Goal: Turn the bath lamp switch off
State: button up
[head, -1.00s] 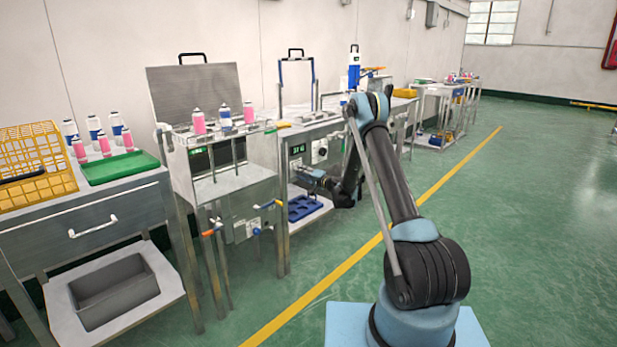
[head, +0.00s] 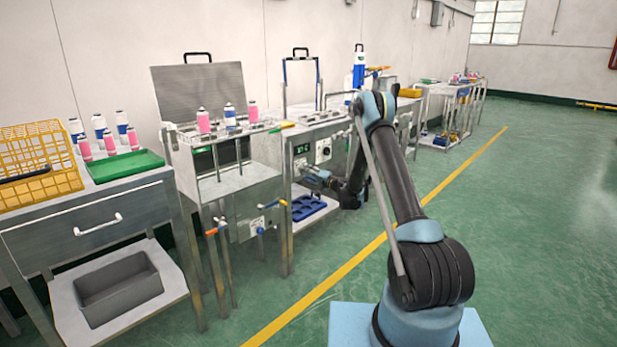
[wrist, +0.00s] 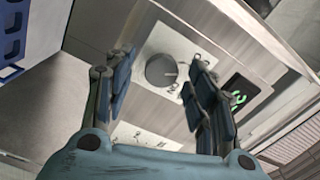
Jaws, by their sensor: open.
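A grey round knob (wrist: 160,71) with a pale pointer mark sits on a white labelled plate on the metal front panel, in the wrist view. It looks like the lamp switch, but its label is too small to read. My gripper (wrist: 161,78) is open and empty, its two fingers either side of the knob in the picture; I cannot tell whether they touch it. In the head view my gripper (head: 311,172) is at the bath station's front panel, below the green display (head: 301,149), and hides part of the panel.
A second white plate (wrist: 146,137) lies beside the knob, partly behind my gripper. The lit display (wrist: 240,97) is close to the right finger. A round dial (head: 324,150) is right of the display. A blue tray (head: 307,207) lies on the shelf below. The floor in front is clear.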

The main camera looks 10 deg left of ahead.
jog(key=v, duration=1)
jog(key=shift+s+d, duration=0.2)
jog(key=shift+s, duration=0.05)
jog(key=s+d+r+n+g+h, duration=0.2)
jog(key=s+d+r+g+h, duration=0.15)
jog(key=s+r, duration=0.7)
jog(key=s+d+r+n+g+h, duration=0.2)
jog(key=s+d+r, duration=0.2)
jog(key=s+r, duration=0.65)
jog(key=s+d+f+g+h, duration=0.1)
jog(key=s+d+f+h, duration=0.2)
jog(key=s, duration=1)
jog(key=s+d+f+g+h, duration=0.1)
jog(key=s+d+f, duration=0.3)
jog(key=s+d, duration=0.5)
jog(key=s+d+f+g+h, duration=0.1)
jog(key=s+d+f+h, duration=0.2)
jog(key=s, duration=1.4)
jog(key=d+h, duration=0.1)
jog(key=d, duration=0.2)
jog(key=shift+s+d+f+h, duration=0.2)
jog(key=shift+f+h, duration=0.05)
jog(key=shift+h, duration=0.1)
